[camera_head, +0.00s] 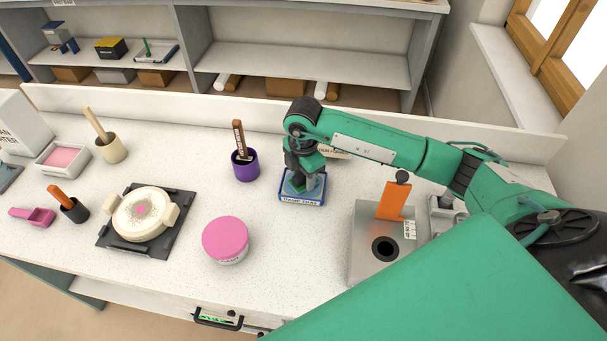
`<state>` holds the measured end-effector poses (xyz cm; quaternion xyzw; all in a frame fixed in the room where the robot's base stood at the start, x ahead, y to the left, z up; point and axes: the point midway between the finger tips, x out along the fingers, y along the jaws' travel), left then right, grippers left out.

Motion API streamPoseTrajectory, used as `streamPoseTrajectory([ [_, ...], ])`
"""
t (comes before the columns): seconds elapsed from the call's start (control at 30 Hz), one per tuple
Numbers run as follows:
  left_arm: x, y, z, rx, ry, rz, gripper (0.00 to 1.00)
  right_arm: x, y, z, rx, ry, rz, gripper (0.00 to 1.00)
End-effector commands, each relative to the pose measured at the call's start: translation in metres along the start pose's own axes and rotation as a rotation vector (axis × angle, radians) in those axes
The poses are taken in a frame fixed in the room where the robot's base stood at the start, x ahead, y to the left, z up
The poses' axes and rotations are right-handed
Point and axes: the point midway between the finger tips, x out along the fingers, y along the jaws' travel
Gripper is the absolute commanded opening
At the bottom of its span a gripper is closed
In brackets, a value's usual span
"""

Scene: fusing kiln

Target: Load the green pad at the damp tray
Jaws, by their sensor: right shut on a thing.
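The damp tray (301,200) is a small blue-rimmed tray with a white label on its front, on the bench right of centre. My right gripper (303,188) points down into it from above, with its fingers low inside the rim. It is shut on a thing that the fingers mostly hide. A little green shows around the fingertips, and this seems to be the green pad. I cannot tell whether the pad touches the tray floor. My left gripper is not in view.
A purple cup (246,168) with a brown-handled tool stands left of the tray, and a pink-lidded jar (226,238) nearer the front. A metal box (370,250) with an orange tab is to the right. A round cream mould (145,214) sits on a black plate at left.

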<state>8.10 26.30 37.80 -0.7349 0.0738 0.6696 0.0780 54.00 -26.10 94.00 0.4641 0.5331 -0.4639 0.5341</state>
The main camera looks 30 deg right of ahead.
Motion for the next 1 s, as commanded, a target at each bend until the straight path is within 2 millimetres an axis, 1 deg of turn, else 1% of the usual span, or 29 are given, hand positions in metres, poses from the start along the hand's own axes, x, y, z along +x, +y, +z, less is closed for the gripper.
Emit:
streamPoseTrajectory([
  [0.33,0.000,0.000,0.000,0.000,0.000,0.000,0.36,0.002,-0.001,0.000,-0.001,0.000,-0.003,0.26],
  [0.47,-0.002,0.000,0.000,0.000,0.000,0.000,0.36,-0.001,-0.001,0.000,-0.001,0.000,-0.003,0.26],
  [1.0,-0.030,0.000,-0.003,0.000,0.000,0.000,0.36,-0.044,0.000,0.000,0.000,0.000,0.000,0.26],
])
